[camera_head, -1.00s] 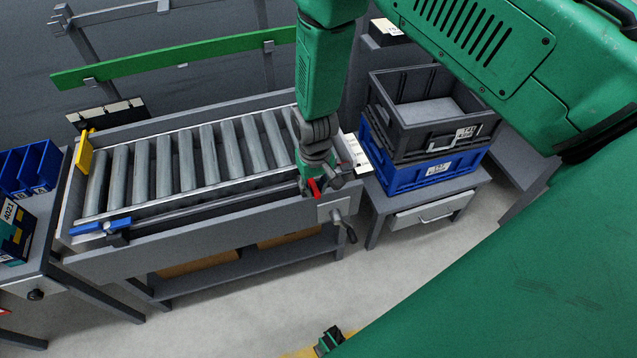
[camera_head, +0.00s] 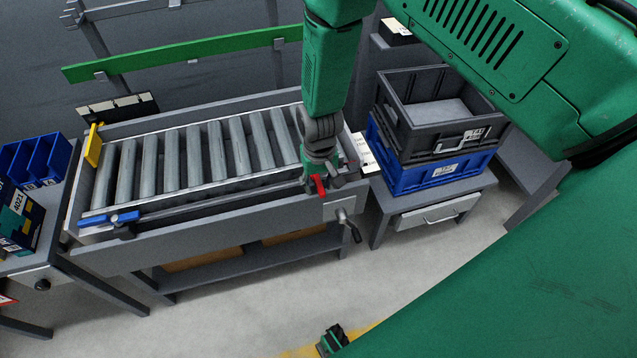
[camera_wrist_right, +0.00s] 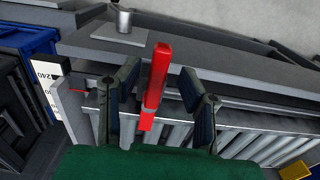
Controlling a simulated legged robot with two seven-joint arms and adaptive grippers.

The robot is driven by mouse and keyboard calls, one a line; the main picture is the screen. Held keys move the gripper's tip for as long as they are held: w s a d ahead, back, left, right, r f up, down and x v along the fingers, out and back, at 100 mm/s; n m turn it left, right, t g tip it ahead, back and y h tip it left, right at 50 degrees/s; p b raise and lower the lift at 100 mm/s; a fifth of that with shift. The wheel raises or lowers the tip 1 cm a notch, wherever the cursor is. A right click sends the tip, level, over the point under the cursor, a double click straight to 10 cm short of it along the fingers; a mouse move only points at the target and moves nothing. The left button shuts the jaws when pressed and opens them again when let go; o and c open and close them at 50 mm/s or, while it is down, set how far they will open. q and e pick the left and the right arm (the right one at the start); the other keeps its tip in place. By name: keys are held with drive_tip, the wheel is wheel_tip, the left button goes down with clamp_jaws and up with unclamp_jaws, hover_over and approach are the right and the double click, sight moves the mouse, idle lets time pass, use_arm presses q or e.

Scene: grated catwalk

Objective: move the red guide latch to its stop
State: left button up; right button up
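The red guide latch (camera_head: 319,184) sits at the right end of the roller conveyor's (camera_head: 200,217) near rail. In the right wrist view the red latch (camera_wrist_right: 156,82) lies between the two fingers of my right gripper (camera_wrist_right: 160,105), with a gap on each side. My right gripper (camera_head: 320,170) is open, pointing down at the latch in the head view. A blue latch (camera_head: 110,219) is at the rail's left end. A dark green and black end piece (camera_head: 332,338) at the bottom edge may be part of my left gripper; its fingers cannot be made out.
A yellow stop plate (camera_head: 94,146) stands at the rollers' left end. A crank handle (camera_head: 350,228) sticks out below the red latch. Stacked grey and blue crates (camera_head: 430,170) stand on a small table to the right. Floor in front is clear.

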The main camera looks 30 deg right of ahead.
drive_tip(key=shift+s, duration=0.1)
drive_tip(key=shift+r, duration=0.15)
wheel_tip(320, 180, up, 12)
drive_tip(key=shift+f, duration=0.2)
drive_tip(key=s+d+f+n, duration=0.1)
drive_tip(key=s+f, duration=0.3)
drive_tip(key=s, duration=0.4)
drive_tip(key=s+d+f+n, duration=0.1)
drive_tip(key=s+f, duration=0.3)
drive_tip(key=s, duration=0.5)
drive_tip(key=s+d+f+n, duration=0.1)
drive_tip(key=s+f, duration=0.3)
drive_tip(key=s, duration=0.5)
drive_tip(key=shift+f+t+b, duration=0.3)
drive_tip(key=shift+b, duration=0.1)
